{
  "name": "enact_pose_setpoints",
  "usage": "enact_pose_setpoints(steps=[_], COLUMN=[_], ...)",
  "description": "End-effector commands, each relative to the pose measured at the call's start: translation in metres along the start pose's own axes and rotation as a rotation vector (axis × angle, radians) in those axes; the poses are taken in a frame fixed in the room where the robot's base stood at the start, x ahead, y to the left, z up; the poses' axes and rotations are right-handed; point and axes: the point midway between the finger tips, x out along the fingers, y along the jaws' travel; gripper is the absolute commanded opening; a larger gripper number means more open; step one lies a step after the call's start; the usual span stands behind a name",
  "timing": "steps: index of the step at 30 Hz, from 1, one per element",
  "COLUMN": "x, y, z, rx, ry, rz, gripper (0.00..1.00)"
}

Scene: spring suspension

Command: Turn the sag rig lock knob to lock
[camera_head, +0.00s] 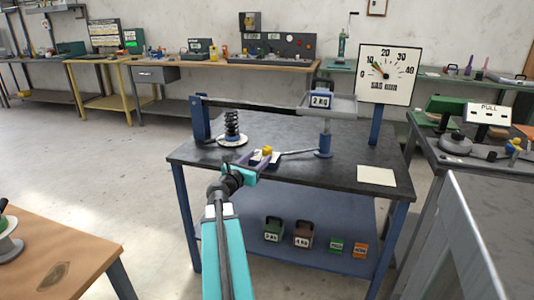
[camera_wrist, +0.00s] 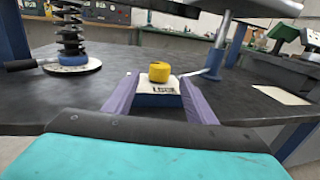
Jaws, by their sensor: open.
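The yellow lock knob (camera_wrist: 159,72) sits on a small blue block with a white label plate (camera_wrist: 158,87) that appears to read LOCK. The knob also shows in the head view (camera_head: 267,150), near the front middle of the rig table. My gripper (camera_wrist: 160,98) is open, with its two purple fingers on either side of the block, and the knob stands just beyond the fingertips. Whether the fingers touch the block I cannot tell. The sag rig has a black coil spring (camera_head: 232,124) on a white disc, a lever beam (camera_head: 262,103) and a hanging pan (camera_head: 345,106) with a 2 KG weight (camera_head: 321,99).
A sag dial (camera_head: 389,74) stands behind the table's right side. Weights (camera_head: 273,231) and small boxes (camera_head: 336,247) stand on the lower shelf. A metal-edged bench (camera_head: 470,240) is at right.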

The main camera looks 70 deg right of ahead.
Motion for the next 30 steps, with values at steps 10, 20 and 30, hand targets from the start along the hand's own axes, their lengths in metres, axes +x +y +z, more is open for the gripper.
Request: enact_pose_setpoints(steps=[10,20,30], x=[0.040,0.071,0.080], y=[0.001,0.000,-0.001], z=[0.000,0.000,0.000], rx=[0.000,0.000,0.000], ry=[0.000,0.000,0.000], rz=[-0.002,-0.002,-0.001], gripper=[0.51,0.51,0.51])
